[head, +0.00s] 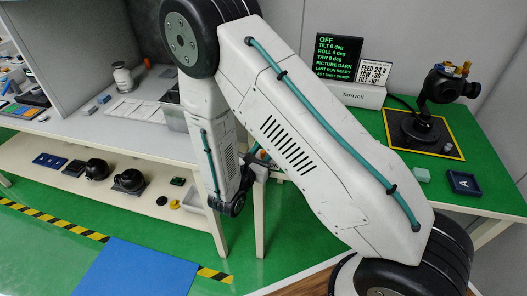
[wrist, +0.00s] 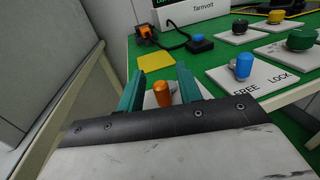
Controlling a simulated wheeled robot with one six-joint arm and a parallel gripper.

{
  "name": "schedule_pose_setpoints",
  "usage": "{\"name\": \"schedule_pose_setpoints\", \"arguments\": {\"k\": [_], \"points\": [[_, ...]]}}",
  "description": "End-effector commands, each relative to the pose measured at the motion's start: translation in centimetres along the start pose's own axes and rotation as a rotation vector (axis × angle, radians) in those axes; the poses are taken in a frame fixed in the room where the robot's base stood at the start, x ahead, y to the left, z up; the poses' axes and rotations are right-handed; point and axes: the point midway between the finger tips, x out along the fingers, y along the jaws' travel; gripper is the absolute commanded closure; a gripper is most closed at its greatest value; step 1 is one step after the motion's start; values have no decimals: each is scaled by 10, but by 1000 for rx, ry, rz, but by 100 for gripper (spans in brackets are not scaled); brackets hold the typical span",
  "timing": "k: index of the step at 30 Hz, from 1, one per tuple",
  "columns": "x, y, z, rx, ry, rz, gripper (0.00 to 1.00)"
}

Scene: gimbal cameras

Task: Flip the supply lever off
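In the wrist view my gripper (wrist: 161,72) has its two teal fingers spread apart. An orange capped lever or knob (wrist: 162,93) shows in the gap between them, with clear space on both sides. Its base and any label are hidden by my gripper, so I cannot tell whether it is the supply lever. A blue knob (wrist: 243,66) stands to the right on a white plate (wrist: 267,78) marked FREE and LOCK. In the head view my gripper is mostly hidden behind my arm. The display (head: 338,57) there reads OFF and PICTURE DARK.
A black gimbal camera (head: 440,88) stands on a yellow-edged mat on the green table. A dark tray marked A (head: 465,184) and a pale green block (head: 422,175) are nearby. In the wrist view, black (wrist: 240,27) and green (wrist: 301,39) knobs stand right. A grey panel (wrist: 45,65) rises left.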

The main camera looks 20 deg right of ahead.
Motion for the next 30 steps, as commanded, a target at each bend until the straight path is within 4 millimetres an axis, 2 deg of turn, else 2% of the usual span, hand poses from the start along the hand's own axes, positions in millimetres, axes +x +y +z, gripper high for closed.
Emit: {"name": "schedule_pose_setpoints", "arguments": {"k": [6,10,15,21,29,30], "points": [[0,0,0,0,0,1,65],[0,0,0,0,0,0,100],[0,1,0,1,0,-9,100],[1,4,0,2,0,-98,100],[1,4,0,0,0,-105,100],[1,4,0,0,0,-105,81]]}}
